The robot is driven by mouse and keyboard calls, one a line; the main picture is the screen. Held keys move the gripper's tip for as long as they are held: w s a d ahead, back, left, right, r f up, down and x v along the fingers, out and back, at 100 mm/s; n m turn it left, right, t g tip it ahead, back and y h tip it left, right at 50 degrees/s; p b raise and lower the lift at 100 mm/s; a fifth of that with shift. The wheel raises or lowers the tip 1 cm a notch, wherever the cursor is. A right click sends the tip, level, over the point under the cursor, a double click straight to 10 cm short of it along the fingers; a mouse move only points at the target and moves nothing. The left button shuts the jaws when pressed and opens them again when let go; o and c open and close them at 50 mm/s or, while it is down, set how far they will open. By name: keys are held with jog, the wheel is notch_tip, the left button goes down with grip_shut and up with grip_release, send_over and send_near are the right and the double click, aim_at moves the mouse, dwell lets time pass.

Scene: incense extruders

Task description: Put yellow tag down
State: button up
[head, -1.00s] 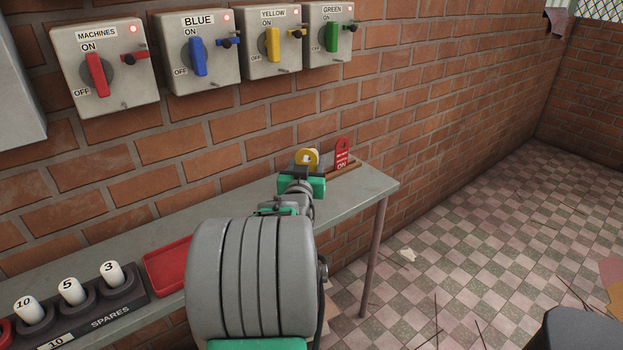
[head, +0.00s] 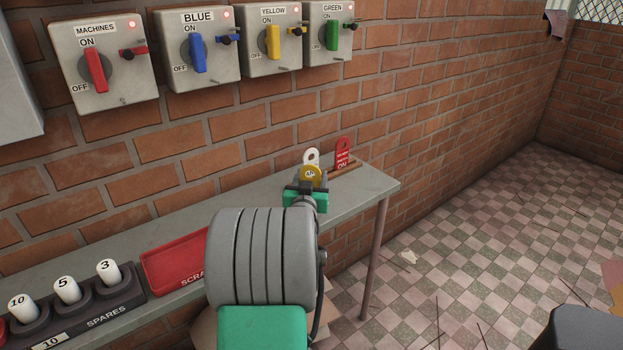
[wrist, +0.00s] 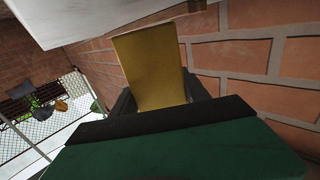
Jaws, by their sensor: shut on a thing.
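The tag stands roughly upright between the dark fingers. Whether its lower end touches anything is hidden. A white tag (head: 311,156) shows just behind it. A red tag (head: 343,152) stands to the right in a brown wooden holder (head: 345,167).
Switch boxes labelled machines (head: 110,64), blue (head: 200,50), yellow (head: 268,38) and green (head: 327,33) hang on the brick wall above. A red scrap tray (head: 175,260) and a spares rack (head: 105,300) stand on the shelf at left. The shelf's right end is bare.

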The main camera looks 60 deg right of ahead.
jog(key=shift+f, duration=0.2)
jog(key=o, duration=1.3)
jog(key=shift+r+p, duration=0.35)
jog(key=shift+p, duration=0.05)
jog(key=v, duration=1.2)
jog(key=shift+r, duration=0.3)
